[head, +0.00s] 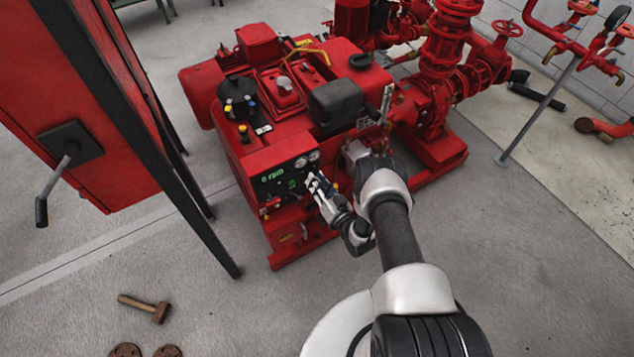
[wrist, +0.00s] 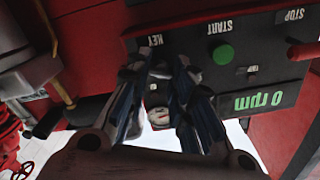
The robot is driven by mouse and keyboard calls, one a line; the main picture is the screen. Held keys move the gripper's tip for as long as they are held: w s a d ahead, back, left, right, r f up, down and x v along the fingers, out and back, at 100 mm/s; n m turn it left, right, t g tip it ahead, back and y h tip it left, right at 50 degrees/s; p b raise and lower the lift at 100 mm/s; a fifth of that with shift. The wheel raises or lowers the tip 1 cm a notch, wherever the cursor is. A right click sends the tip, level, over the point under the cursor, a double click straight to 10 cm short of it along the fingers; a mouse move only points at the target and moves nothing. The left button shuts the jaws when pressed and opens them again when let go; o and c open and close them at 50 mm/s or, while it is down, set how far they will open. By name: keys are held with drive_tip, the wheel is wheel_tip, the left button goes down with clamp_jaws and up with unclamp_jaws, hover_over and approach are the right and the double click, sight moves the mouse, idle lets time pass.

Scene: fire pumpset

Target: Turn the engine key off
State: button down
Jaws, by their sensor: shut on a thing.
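The engine's black control panel (head: 272,190) is on the front of the red pumpset, with a green rpm readout. It appears upside down in the wrist view (wrist: 272,72), with labels reading KEY (wrist: 151,41), START and STOP. My gripper (head: 313,182) is at the right part of the panel. In the wrist view my gripper (wrist: 161,70) has its fingertips at the spot by the KEY label. It is shut on the engine key, which the fingers hide. The key's turned position cannot be seen.
A green button (wrist: 223,55) sits at the START label, beside my fingers. A red cabinet (head: 75,95) with a lever stands at the left. A hammer (head: 146,307) lies on the floor. Open floor lies in front of the pumpset and to its right.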

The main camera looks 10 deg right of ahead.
drive_tip(key=n, duration=0.4)
drive_tip(key=shift+n, duration=0.4)
idle(0.4)
drive_tip(key=c, duration=1.4)
unclamp_jaws()
drive_tip(key=v, duration=1.2)
